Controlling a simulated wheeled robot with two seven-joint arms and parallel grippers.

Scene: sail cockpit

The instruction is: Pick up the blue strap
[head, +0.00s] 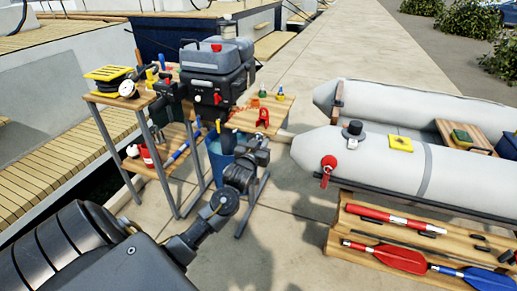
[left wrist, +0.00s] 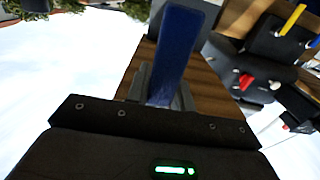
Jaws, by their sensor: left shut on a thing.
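The blue strap (left wrist: 175,52) fills the gap between the jaws in the left wrist view and stands out past the fingertips as a flat blue band. My left gripper (left wrist: 163,88) is shut on it. A small blue patch, probably the strap, shows there too. My right gripper is not in view.
A blue bucket (head: 215,170) stands below the gripper. A grey inflatable boat (head: 385,160) and a rack with paddles (head: 395,257) are to the right. Paving between is clear.

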